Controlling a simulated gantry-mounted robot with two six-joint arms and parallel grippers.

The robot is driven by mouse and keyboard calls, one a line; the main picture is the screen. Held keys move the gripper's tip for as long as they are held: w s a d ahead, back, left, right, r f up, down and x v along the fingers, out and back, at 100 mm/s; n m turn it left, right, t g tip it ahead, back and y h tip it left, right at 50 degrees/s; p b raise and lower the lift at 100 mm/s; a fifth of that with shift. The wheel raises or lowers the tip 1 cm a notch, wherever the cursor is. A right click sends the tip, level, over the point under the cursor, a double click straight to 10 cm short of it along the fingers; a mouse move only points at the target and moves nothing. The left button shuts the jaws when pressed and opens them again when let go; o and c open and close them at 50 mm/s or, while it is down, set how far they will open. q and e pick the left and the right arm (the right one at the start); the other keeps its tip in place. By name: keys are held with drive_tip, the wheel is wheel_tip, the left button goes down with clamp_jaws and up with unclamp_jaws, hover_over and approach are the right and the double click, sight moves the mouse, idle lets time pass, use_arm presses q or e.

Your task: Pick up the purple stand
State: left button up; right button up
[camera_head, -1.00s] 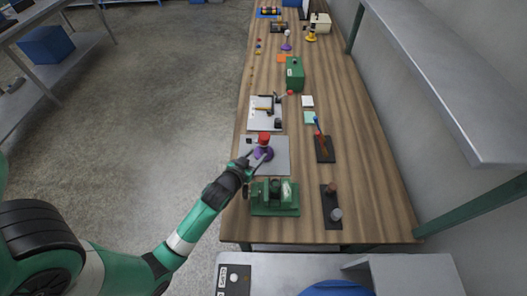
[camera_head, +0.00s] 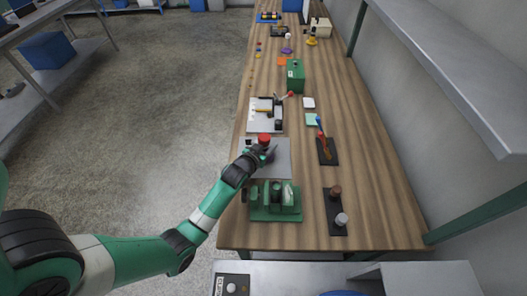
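My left gripper (camera_head: 268,153) is over the grey mat (camera_head: 279,168) on the near part of the workbench, right at a red-topped object (camera_head: 264,139). The purple stand that showed there earlier is hidden behind the gripper, so I cannot tell if the fingers are closed on it. Another purple piece (camera_head: 286,51) lies far back on the bench, with a small white ball (camera_head: 288,36) behind it. My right gripper is not in view.
A green vise-like fixture (camera_head: 274,202) stands just nearer than the mat. A white tray (camera_head: 264,113) with parts lies beyond it. Black boards (camera_head: 327,152) with upright items are to the right. A green box (camera_head: 295,75) stands further back. Bare wood lies along the right side.

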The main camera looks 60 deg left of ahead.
sight(263, 144)
use_arm(q)
clamp_jaws()
drive_tip(key=shift+r, duration=0.1)
drive_tip(key=shift+r+p, duration=0.35)
drive_tip(key=shift+r, duration=0.15)
wheel_tip(263, 144, up, 3)
drive_tip(key=shift+s+d+f+p, duration=0.1)
drive_tip(key=shift+p, duration=0.7)
drive_tip(key=s+d+r+p, duration=0.1)
drive_tip(key=r, duration=0.1)
drive_tip(key=s+d+r+p, duration=0.2)
drive_tip(key=r, duration=0.1)
drive_tip(key=shift+s+d+r, duration=0.1)
drive_tip(key=shift+d+r, duration=0.1)
drive_tip(key=shift+r, duration=0.1)
drive_tip(key=d+p+v, duration=0.1)
drive_tip(key=p+v, duration=0.1)
drive_tip(key=v, duration=0.7)
drive_tip(key=shift+d+p, duration=0.25)
drive_tip(key=shift+p, duration=0.1)
